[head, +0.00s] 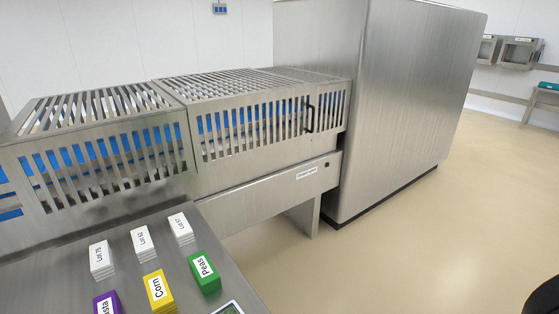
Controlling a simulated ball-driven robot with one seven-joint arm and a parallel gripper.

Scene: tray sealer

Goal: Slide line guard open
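The line guard (216,142) is a slatted stainless-steel cover over the conveyor line. A black vertical handle (310,113) is on its front face near its right end. Blue shows through the slots, and the guard appears to cover the line here. A similar slatted section (105,188) is to its left and a short one (342,108) to its right, beside the large steel cabinet. My gripper is not in view, so its state and its distance from the handle are hidden.
The tall steel cabinet (410,100) stands right of the guard. A steel table (60,285) in the lower left holds labelled white stacks (142,243) and purple, yellow (158,290) and green (204,271) stacks. Open beige floor (400,250) lies in front. A dark shape at lower right is unclear.

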